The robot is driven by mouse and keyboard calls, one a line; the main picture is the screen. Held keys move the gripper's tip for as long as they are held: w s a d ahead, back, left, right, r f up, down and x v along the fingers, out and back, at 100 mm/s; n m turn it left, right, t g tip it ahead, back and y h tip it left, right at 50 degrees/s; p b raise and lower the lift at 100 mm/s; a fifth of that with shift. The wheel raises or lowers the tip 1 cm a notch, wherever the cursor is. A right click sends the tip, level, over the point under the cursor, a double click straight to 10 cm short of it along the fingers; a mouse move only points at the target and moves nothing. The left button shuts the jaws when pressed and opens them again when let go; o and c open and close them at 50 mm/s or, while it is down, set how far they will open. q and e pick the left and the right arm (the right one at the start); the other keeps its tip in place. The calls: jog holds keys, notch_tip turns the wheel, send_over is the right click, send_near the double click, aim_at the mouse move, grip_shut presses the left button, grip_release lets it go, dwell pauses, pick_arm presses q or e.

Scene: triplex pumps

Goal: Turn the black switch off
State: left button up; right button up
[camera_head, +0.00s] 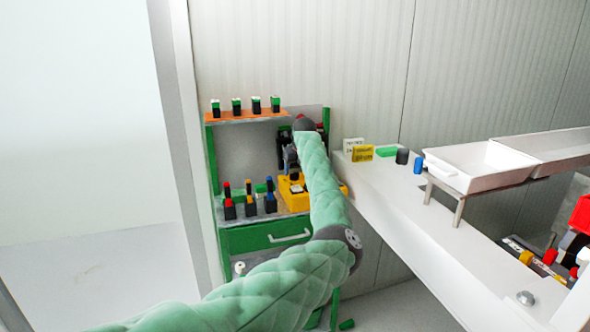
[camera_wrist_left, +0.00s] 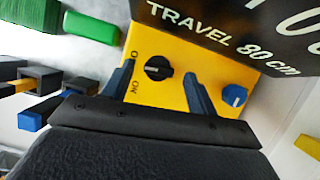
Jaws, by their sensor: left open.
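The black switch (camera_wrist_left: 158,68) is a round knob with a pale mark, on the yellow panel (camera_wrist_left: 172,100) in the left wrist view. The letters O and ON are printed beside it; I cannot tell which one the mark points to. My left gripper (camera_wrist_left: 160,72) is open, with one dark finger on each side of the switch in the picture. Whether the fingers touch it I cannot tell. In the head view, the yellow box (camera_head: 292,198) stands on the green workbench, partly hidden by my left arm. My right gripper is not in view.
A blue knob (camera_wrist_left: 234,95) sits on the same panel, right of the fingers. A black sign (camera_wrist_left: 240,30) reading "TRAVEL 80 cm" rises beside the panel. Several small coloured switches (camera_head: 250,204) stand left of the box. A white table (camera_head: 400,205) with trays is at right.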

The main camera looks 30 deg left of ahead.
pick_arm(q)
jog(key=shift+a+f, duration=0.15)
jog(key=shift+f, duration=0.25)
jog(key=shift+w+a+f, duration=0.1)
jog(key=shift+f, duration=0.2)
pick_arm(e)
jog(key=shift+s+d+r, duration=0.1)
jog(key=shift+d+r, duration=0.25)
pick_arm(q)
jog(key=shift+c, duration=0.5)
jog(key=c, duration=0.9)
jog(key=shift+m+b, duration=0.35)
jog(key=shift+m, duration=0.05)
jog(key=shift+m+t, duration=0.3)
jog(key=o, duration=1)
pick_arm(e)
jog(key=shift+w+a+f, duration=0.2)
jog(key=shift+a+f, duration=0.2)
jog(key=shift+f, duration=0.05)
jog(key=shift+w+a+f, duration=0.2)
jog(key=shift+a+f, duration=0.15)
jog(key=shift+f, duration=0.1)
